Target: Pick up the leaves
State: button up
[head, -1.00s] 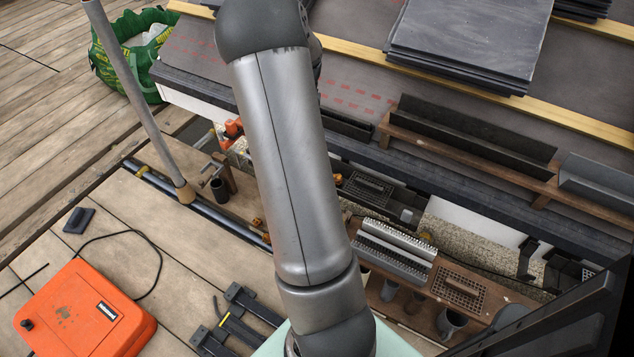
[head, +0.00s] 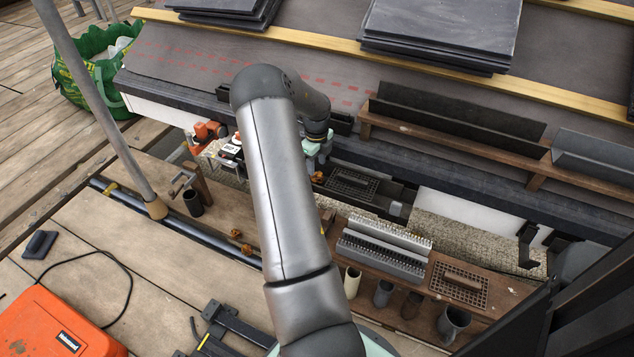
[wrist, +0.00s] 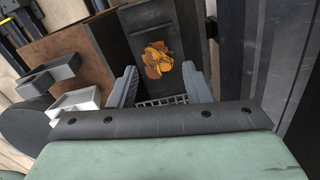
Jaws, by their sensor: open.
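Orange-brown leaves (wrist: 157,60) lie in a clump on a dark, gutter-like channel in the wrist view. My gripper (wrist: 160,72) is open, its two grey fingers apart on either side of the near end of the clump, with nothing held. I cannot tell how far above the leaves the fingertips are. In the head view, an orange clump of leaves (head: 318,176) shows beside the wrist end of my arm, near the gutter. More small orange leaves (head: 235,233) lie on the plank at the left of my arm. My fingers are hidden in the head view.
A dark grate (head: 353,184) lies in the gutter to the right. A brush-like block (head: 385,250) and a grid float (head: 460,284) sit on a brown shelf. A metal pole (head: 100,110) stands at left. An orange case (head: 55,325) lies front left.

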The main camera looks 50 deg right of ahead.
aim_at(317, 173)
jog(key=f+b, duration=0.1)
jog(key=f, duration=0.2)
jog(key=f+b, duration=0.2)
jog(key=shift+s+a+f, duration=0.15)
jog(key=shift+s+f, duration=0.05)
jog(key=shift+f, duration=0.2)
jog(key=shift+r, duration=0.1)
jog(key=c, duration=0.7)
